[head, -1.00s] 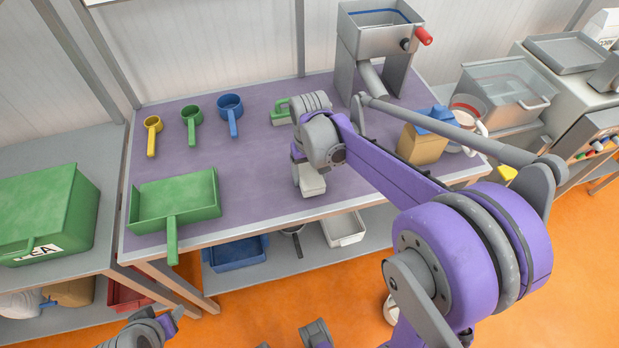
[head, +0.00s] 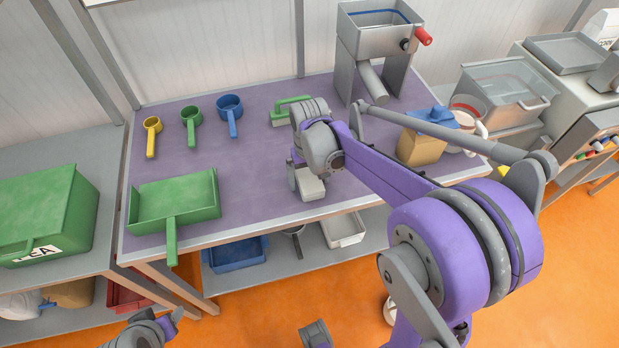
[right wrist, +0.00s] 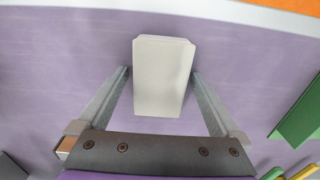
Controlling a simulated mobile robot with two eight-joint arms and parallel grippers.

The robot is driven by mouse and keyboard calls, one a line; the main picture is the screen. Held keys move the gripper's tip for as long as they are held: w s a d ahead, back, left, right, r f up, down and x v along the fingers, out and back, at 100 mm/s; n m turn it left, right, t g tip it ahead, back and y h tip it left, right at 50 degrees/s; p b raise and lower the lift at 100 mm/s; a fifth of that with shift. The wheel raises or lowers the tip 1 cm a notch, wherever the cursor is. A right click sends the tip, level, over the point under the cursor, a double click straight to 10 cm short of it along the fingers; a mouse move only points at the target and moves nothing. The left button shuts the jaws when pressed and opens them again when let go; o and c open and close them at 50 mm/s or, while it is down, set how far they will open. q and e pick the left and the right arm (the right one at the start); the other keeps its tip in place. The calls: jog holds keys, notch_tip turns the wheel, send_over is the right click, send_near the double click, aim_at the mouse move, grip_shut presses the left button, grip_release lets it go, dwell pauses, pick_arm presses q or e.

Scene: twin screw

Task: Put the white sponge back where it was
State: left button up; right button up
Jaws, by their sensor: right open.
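The white sponge (head: 312,189) lies on the purple tabletop close to its front edge. In the right wrist view the sponge (right wrist: 163,76) sits between the two open fingers, with a visible gap on each side. My right gripper (head: 304,182) points down over the sponge in the head view; the wrist hides part of it. Part of my left arm's end (head: 150,330) shows at the bottom left of the head view, and its jaws cannot be made out.
A green dustpan (head: 175,200) and yellow, green and blue scoops lie to the left. A green-handled brush (head: 292,110) lies behind the right wrist. The table's middle left is clear.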

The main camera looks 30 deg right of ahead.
aim_at(309, 179)
notch_tip(309, 179, up, 12)
jog(key=p, duration=0.1)
jog(key=s+a+f+n+t, duration=0.1)
jog(key=s+a+f+t, duration=0.1)
jog(key=s, duration=0.6)
jog(key=s+a+f+n+t, duration=0.1)
jog(key=s+a+f+t, duration=0.2)
jog(key=s+f, duration=0.3)
jog(key=shift+s+a+f+n, duration=0.3)
jog(key=shift+s+a, duration=0.6)
jog(key=shift+s, duration=0.35)
jog(key=r+p, duration=0.2)
jog(key=shift+w+r, duration=0.3)
jog(key=shift+w, duration=0.1)
